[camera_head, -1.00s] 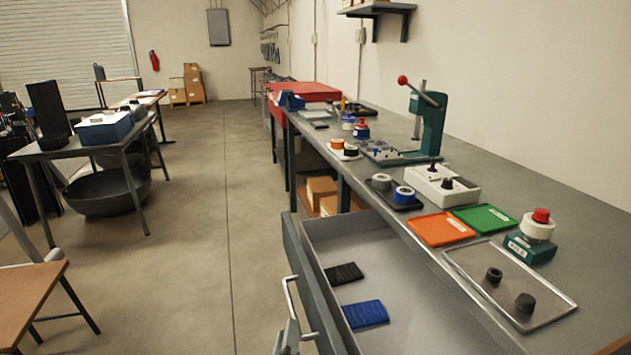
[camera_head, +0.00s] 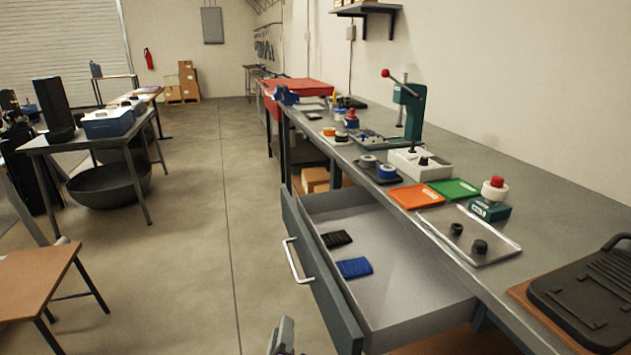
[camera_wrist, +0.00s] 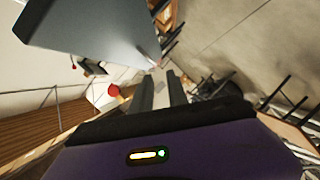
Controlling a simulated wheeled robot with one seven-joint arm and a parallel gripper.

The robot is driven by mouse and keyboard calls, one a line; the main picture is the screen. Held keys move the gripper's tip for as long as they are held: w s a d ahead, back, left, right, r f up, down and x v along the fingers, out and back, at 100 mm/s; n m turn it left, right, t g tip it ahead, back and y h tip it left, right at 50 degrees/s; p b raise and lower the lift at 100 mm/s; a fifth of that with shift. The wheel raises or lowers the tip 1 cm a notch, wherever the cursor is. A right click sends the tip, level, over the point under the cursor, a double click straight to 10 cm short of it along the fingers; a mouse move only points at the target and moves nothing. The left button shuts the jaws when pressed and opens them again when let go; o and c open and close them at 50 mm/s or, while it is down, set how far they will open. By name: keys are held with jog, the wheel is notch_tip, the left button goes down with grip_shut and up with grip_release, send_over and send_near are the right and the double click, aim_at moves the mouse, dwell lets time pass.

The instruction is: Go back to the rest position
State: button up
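My gripper (camera_wrist: 161,92) shows in the wrist view with its two dark fingers apart and nothing between them. In the head view only a small part of my gripper (camera_head: 283,338) shows at the bottom edge, left of the drawer and apart from its handle. The drawer (camera_head: 405,305) under the workbench stands open, with a pale bar handle (camera_head: 294,260) on its front. Inside it lie a black ribbed piece (camera_head: 336,239) and a blue ribbed piece (camera_head: 354,267).
The workbench (camera_head: 545,235) holds an orange tray (camera_head: 420,196), a green tray (camera_head: 455,189), a metal tray (camera_head: 490,254) with two dark parts and a green press (camera_head: 413,112). The open drawer juts into the aisle. The floor (camera_head: 190,235) to the left is clear.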

jog(key=s+a+r+y, duration=0.3)
jog(key=s+a+y, duration=0.1)
jog(key=y, duration=0.1)
jog(key=s+d+f+m+h, duration=0.3)
jog(key=s+d+m, duration=0.3)
jog(key=s+d, duration=1.05)
jog(key=s+d+f+m+h, duration=0.2)
jog(key=s+d+m, duration=0.3)
jog(key=s+d, duration=1.15)
notch_tip(320, 180, up, 12)
jog(key=s+a+p, duration=0.2)
jog(key=a+p, duration=0.1)
jog(key=p, duration=0.9)
jog(key=shift+s+r+g+p, duration=0.25)
jog(key=shift+g+p, duration=0.05)
jog(key=shift+g, duration=0.1)
